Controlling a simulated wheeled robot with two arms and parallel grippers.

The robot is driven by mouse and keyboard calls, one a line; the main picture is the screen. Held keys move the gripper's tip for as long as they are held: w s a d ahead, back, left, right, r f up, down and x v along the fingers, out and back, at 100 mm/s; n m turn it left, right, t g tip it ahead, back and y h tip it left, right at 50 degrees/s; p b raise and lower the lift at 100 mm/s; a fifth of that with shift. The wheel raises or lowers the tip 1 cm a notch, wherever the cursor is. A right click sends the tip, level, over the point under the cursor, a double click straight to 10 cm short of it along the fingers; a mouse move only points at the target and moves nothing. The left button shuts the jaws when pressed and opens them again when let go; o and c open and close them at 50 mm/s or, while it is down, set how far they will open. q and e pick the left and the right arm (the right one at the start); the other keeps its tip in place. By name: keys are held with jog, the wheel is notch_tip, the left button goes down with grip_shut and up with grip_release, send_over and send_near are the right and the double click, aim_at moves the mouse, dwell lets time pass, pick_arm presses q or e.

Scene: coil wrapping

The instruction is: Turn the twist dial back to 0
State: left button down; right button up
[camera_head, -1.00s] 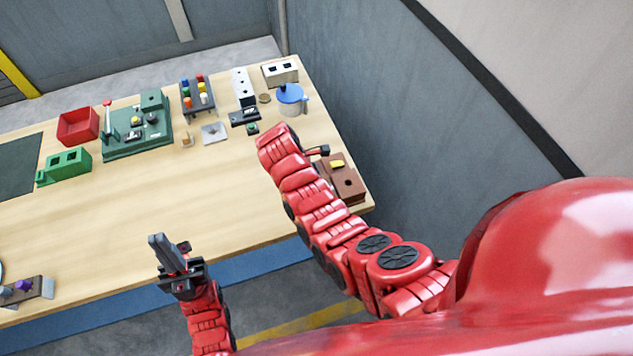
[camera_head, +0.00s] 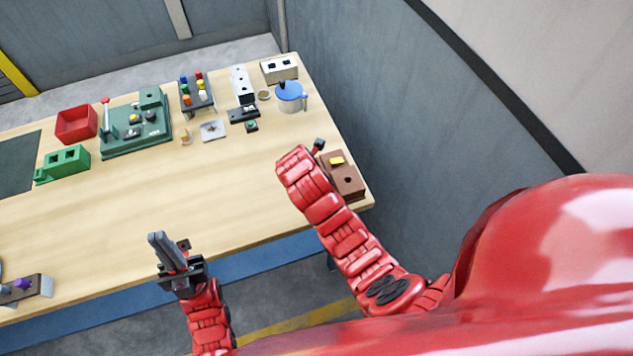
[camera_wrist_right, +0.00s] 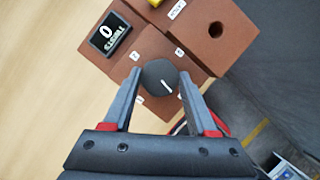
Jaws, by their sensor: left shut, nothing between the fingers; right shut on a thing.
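The twist dial (camera_wrist_right: 160,77) is a dark round knob with a white mark on a brown block (camera_wrist_right: 142,50) in the right wrist view. Small number labels stand around it. A black display (camera_wrist_right: 110,34) beside it shows a 0 above small text. My right gripper (camera_wrist_right: 160,88) is shut on the dial, one finger on each side. In the head view the brown block (camera_head: 352,184) is at the table's right edge, and my right arm hides the dial and gripper. My left gripper (camera_head: 156,238) is shut and empty near the table's front edge.
The brown block also has a round hole (camera_wrist_right: 216,30) and a yellow piece (camera_head: 337,160). A blue-lidded pot (camera_head: 291,98), a green machine (camera_head: 137,133), a red bin (camera_head: 76,124) and a green block (camera_head: 66,161) stand farther back. The middle of the table is clear.

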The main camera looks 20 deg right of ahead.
jog(key=shift+s+f+n+y, duration=0.1)
jog(key=shift+n+y, duration=0.2)
jog(key=shift+n, duration=0.7)
jog(key=o, duration=1.4)
jog(key=shift+c, duration=0.2)
